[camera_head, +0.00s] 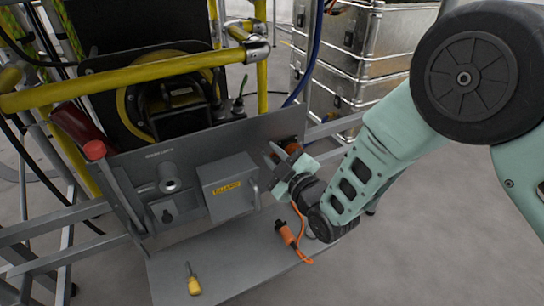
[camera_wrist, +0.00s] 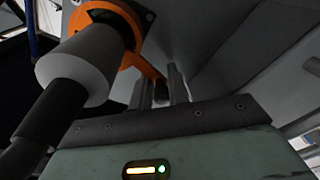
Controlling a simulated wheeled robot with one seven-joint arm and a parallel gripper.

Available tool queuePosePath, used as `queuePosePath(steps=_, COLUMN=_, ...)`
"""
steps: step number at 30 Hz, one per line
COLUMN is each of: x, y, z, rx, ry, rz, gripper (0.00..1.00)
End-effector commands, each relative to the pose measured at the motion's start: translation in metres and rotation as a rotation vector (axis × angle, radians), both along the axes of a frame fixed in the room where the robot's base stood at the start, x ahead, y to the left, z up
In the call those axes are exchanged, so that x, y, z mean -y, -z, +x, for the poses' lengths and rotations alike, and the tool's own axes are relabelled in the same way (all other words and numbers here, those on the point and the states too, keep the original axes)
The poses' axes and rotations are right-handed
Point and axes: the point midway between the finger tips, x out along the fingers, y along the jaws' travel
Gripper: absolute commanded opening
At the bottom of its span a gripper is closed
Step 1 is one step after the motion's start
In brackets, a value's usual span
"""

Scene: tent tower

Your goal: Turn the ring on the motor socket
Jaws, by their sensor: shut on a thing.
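The orange ring of the motor socket (camera_wrist: 131,22) shows in the wrist view, around the end of a pale grey cylinder (camera_wrist: 78,65) with a black rear part. An orange arm of the ring reaches down to between my fingers. My gripper (camera_wrist: 160,88) is shut on this orange arm; the exact contact is partly hidden. In the head view my gripper (camera_head: 279,156) is at the right end of the grey panel (camera_head: 140,159). A little dark orange of the socket (camera_head: 291,141) shows behind it; the rest is hidden.
A grey box with a yellow label (camera_head: 227,188) and a handle is left of my gripper. An orange connector (camera_head: 288,234) with its cable and a yellow screwdriver (camera_head: 193,280) are on the lower plate (camera_head: 240,262). Yellow rails (camera_head: 120,76) and metal cases (camera_head: 345,60) stand behind.

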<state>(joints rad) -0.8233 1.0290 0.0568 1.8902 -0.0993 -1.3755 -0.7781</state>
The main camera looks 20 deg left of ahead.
Motion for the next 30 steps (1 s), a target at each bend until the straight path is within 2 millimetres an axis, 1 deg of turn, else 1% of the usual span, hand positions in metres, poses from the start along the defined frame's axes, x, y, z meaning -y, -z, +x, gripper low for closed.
queuePosePath(steps=15, x=0.013, y=-0.024, z=0.012, rx=-0.382, ry=0.001, rz=0.318, gripper=0.00)
queuePosePath(steps=24, x=0.023, y=-0.034, z=0.024, rx=-0.598, ry=0.001, rz=0.504, gripper=0.00)
queuePosePath(steps=30, x=0.029, y=-0.037, z=0.031, rx=-0.731, ry=0.001, rz=0.615, gripper=0.00)
